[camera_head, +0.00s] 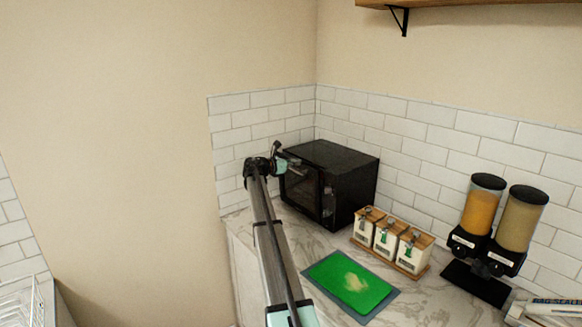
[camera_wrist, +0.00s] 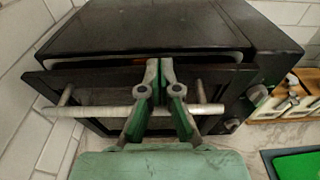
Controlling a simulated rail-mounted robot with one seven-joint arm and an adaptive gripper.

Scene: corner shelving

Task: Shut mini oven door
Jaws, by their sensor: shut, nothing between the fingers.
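The black mini oven (camera_head: 335,172) stands in the counter corner, and its dark top fills the upper part of the wrist view (camera_wrist: 150,25). Its door (camera_wrist: 95,80) stands slightly ajar, with a narrow gap along the top edge. A light bar handle (camera_wrist: 90,113) runs across the door front. In the head view my gripper (camera_head: 279,160) is at the oven's upper left front. I cannot tell whether the fingertips touch the door.
Several white canisters (camera_head: 387,241) on a wooden tray stand right of the oven. A green cutting board (camera_head: 345,280) lies on the marble counter in front. Two dispensers (camera_head: 497,225) stand farther right. Tiled walls close in behind and left of the oven.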

